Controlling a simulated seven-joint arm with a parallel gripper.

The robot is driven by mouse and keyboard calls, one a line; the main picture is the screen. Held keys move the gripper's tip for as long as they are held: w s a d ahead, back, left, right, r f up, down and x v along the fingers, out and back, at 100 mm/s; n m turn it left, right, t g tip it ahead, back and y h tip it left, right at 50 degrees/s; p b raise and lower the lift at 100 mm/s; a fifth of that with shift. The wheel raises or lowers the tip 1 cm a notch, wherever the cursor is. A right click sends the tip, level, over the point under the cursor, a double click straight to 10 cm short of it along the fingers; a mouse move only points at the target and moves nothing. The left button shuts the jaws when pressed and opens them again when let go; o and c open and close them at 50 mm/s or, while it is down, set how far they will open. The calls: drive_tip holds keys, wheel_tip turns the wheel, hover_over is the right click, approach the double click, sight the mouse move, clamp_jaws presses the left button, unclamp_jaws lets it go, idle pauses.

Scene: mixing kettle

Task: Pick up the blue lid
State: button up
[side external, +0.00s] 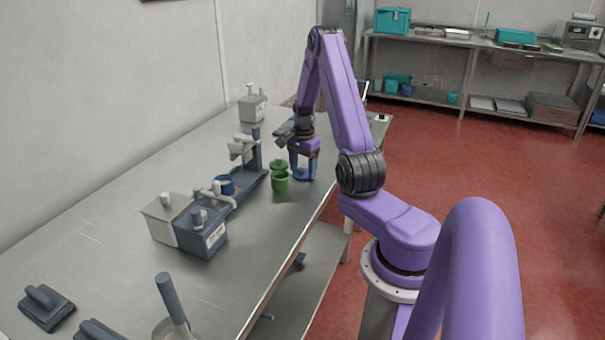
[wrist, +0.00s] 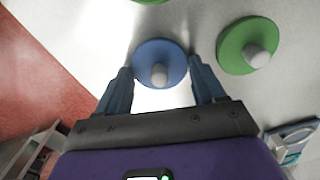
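The blue lid (wrist: 150,48) is a round disc with a pale knob, seen from above in the wrist view. My gripper (wrist: 162,64) points at it, with its two blue fingers spread wide, one on each side of the lid. The fingertips are close to the lid's rim; I cannot tell whether they touch it. In the side external view my gripper (side external: 302,172) is low over the far right part of the table, and the blue there blends with the fingers.
A green lid (wrist: 235,47) lies close beside the blue one. A grey stand (side external: 256,160) and a grey box-shaped vessel (side external: 202,238) are further left. The steel table (side external: 120,270) has its edge to the right.

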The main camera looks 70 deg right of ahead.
drive_tip(key=shift+r, duration=0.1)
drive_tip(key=shift+r, duration=0.55)
drive_tip(key=s+a+r, duration=1)
drive_tip(key=r, duration=0.2)
wheel_tip(320, 180, up, 11)
drive_tip(key=w+a+n, duration=0.3)
drive_tip(key=w+a, duration=0.2)
drive_tip(key=w, duration=0.8)
drive_tip(key=w+a+n, duration=0.3)
drive_tip(key=w+a, duration=0.2)
drive_tip(key=w, duration=0.8)
drive_tip(key=shift+w+f, duration=0.1)
drive_tip(key=shift+f, duration=8.35)
